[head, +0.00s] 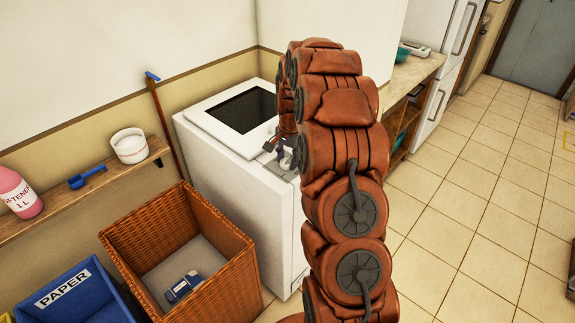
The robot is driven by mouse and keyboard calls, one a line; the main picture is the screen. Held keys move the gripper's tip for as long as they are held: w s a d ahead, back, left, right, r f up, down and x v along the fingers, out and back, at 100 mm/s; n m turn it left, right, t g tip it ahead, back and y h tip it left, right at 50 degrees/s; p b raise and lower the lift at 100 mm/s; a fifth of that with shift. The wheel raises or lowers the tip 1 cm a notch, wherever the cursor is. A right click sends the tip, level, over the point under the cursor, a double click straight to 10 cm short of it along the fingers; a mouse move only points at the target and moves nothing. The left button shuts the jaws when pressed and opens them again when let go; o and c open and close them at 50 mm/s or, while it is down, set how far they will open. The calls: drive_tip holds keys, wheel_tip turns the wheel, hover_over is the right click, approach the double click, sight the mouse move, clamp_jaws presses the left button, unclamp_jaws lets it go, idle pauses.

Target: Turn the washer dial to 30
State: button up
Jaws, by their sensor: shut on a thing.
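The white washer (235,185) stands against the wall, with a dark-windowed lid (245,108) on its top. My brown arm comes up from the bottom of the head view and bends down over the washer's right side. My gripper (279,150) is small in the view, at the washer's top front edge, partly covered by my arm. It is shut on what looks like the washer dial (287,160), a small pale knob. The dial's marks and pointer are too small and covered to read, so its setting cannot be told.
A wicker basket (229,232) with a blue-and-white item (184,287) inside stands left of the washer. A wall shelf (95,185) holds a pink bottle (20,194), a blue scoop (86,177) and a white tub (130,146). A blue paper bin (75,300) is lower left. Tiled floor (470,180) is clear at right.

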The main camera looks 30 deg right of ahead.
drive_tip(key=shift+f+n+b, duration=0.25)
drive_tip(key=shift+n+b, duration=0.45)
drive_tip(key=shift+b, duration=0.1)
drive_tip(key=shift+r+n+b, duration=0.25)
drive_tip(key=shift+n+b, duration=0.1)
drive_tip(key=shift+n, duration=0.25)
drive_tip(key=o, duration=1.1)
drive_tip(key=shift+o, duration=0.2)
wheel_tip(320, 180, up, 12)
drive_tip(key=shift+s+d, duration=0.25)
drive_tip(key=shift+s, duration=0.05)
